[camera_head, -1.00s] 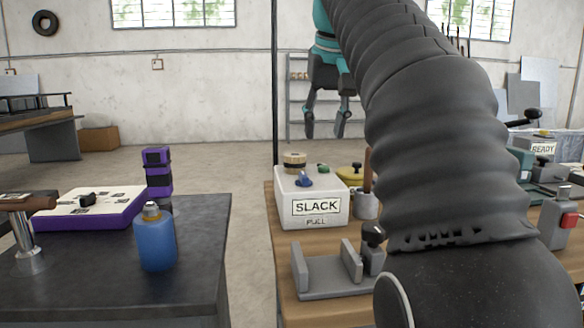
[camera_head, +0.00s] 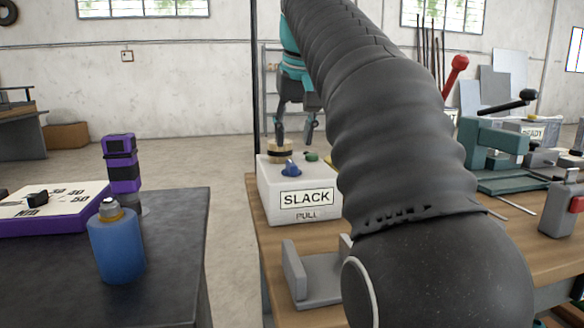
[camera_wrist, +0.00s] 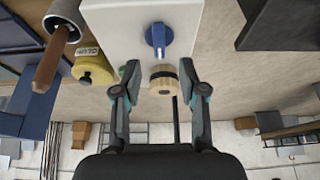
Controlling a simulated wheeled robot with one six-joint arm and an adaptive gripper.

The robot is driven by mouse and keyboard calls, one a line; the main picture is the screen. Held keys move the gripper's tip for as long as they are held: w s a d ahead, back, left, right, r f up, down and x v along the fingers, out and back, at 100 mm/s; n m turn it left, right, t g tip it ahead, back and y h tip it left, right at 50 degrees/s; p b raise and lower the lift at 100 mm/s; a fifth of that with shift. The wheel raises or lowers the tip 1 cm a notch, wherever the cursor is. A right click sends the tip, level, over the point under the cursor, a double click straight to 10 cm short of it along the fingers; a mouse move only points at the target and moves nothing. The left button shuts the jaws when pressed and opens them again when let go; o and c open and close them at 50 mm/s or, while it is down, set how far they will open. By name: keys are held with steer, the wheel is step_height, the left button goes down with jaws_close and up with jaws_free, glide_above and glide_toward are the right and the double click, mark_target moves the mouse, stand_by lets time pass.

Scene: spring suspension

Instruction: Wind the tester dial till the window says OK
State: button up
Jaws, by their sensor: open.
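The tester (camera_head: 265,200) is a white box on the wooden bench, and its front window (camera_head: 306,198) reads SLACK, with PULL below. On its top are a round wooden dial (camera_head: 280,152) with a dark band, a blue knob (camera_head: 291,169) and a small green button (camera_head: 311,157). My gripper (camera_head: 293,133) is open and points down over the dial's end of the box. In the wrist view the fingers of my gripper (camera_wrist: 160,70) stand on either side of the wooden dial (camera_wrist: 163,80), with gaps visible. The blue knob (camera_wrist: 158,40) lies just beyond the fingertips.
A yellow tin (camera_wrist: 94,65) and a cup with a brown handle (camera_wrist: 62,25) stand beside the tester. A grey bracket (camera_head: 310,275) sits in front of it. A teal press (camera_head: 492,150) is at the right. A blue bottle (camera_head: 117,245) stands on the dark left table.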

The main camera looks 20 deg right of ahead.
mark_target(292, 163)
steer(key=b+x, duration=0.1)
steer(key=x, duration=0.5)
steer(key=shift+d+f+b, duration=0.1)
steer(key=shift+f+b, duration=0.1)
steer(key=shift+b, duration=0.1)
jaws_close()
